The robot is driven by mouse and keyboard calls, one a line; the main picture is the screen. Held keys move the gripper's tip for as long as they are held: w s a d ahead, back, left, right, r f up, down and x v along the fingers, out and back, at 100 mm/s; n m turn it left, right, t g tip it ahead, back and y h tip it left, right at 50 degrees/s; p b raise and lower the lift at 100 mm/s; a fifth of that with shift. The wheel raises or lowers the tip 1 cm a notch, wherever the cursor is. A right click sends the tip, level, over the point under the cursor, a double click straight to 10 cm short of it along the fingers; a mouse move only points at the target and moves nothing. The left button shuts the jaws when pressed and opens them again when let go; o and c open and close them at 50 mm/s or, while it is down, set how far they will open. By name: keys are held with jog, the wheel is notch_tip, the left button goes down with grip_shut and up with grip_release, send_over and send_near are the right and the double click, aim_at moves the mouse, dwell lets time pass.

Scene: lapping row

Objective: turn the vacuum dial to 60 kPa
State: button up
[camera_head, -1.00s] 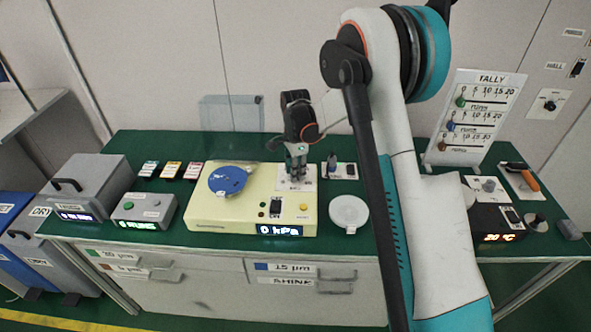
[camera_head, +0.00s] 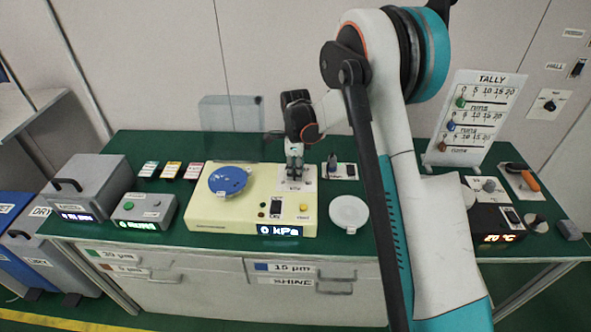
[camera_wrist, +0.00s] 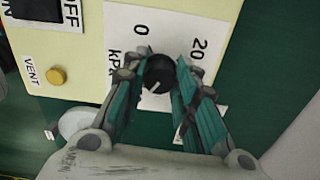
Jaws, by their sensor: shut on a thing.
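The vacuum dial (camera_wrist: 159,75) is a small black knob with a pale pointer line, on a white scale plate (camera_wrist: 176,32) where 0, 20 and kPa can be read. The rest of the scale is hidden by my fingers. My gripper (camera_wrist: 156,72) is shut on the dial, one finger on each side. In the head view my gripper (camera_head: 295,178) points down onto the plate at the right of the cream vacuum unit (camera_head: 225,225). The unit's display (camera_head: 279,230) reads 0 kPa.
A blue disc (camera_head: 228,181) lies on the unit's left part. A black switch (camera_head: 275,209) and a yellow vent button (camera_head: 303,208) sit in front of the dial. A pale round lid (camera_head: 348,212) lies to the right on the green bench. A clear panel stands behind.

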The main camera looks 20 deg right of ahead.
aim_at(295, 171)
jog(key=o, duration=1)
jog(key=shift+o, duration=0.2)
notch_tip(295, 171, up, 12)
